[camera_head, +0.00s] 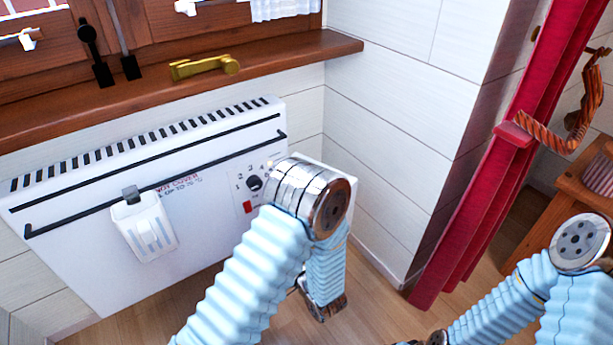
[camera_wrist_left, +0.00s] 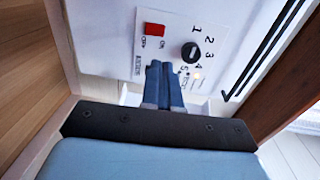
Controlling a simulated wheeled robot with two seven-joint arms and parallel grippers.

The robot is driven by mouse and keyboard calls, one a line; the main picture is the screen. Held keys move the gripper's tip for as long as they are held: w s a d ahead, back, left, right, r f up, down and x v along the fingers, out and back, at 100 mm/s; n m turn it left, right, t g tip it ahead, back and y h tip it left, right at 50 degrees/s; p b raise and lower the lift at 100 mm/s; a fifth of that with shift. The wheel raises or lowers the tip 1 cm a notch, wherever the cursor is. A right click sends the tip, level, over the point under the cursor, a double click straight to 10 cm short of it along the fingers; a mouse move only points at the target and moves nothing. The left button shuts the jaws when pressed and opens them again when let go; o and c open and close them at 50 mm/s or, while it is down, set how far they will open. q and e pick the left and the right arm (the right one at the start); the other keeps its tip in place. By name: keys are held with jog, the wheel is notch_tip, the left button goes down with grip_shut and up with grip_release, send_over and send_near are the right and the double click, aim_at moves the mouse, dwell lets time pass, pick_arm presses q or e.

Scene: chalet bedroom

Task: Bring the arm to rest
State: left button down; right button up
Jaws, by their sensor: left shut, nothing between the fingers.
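My left arm (camera_head: 260,265), in a pale blue ribbed sleeve, rises from the bottom of the head view. It bends at a shiny metal joint in front of the heater's right end. In the left wrist view my left gripper (camera_wrist_left: 164,70) is shut and empty, its blue fingers together. The fingertips are close to the heater's control panel, below the red switch and dial; I cannot tell whether they touch it. The head view does not show these fingers clearly. My right arm (camera_head: 510,300) is bent at the lower right; its gripper does not show.
A white wall heater (camera_head: 85,250) stands under a wooden windowsill (camera_head: 290,62). Its dial (camera_wrist_left: 190,51) and red switch (camera_wrist_left: 154,29) are beside a glowing light. A white container (camera_head: 145,228) hangs on its front. A red curtain (camera_head: 480,190) and wooden furniture are at right.

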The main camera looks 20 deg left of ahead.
pick_arm(q)
jog(key=s+a+f+n+g+h+p, duration=0.1)
jog(key=s+f+g+h+p, duration=0.25)
jog(key=s+g, duration=0.55)
jog(key=s+a+f+n+g+h+p, duration=0.2)
jog(key=s+f+g, duration=0.35)
jog(key=s, duration=0.65)
jog(key=s+d+n+g+h+p, duration=0.25)
jog(key=s+d+h, duration=0.25)
jog(key=d+h, duration=0.4)
jog(key=w+d+r+n+t+h+p, duration=0.2)
jog(key=w+d+n+t+h, duration=0.1)
jog(key=w+t, duration=0.3)
jog(key=shift+w+d+r+n+t+p, duration=0.15)
jog(key=shift+w+d+n+t+p, duration=0.2)
jog(key=shift+w+d+n, duration=0.55)
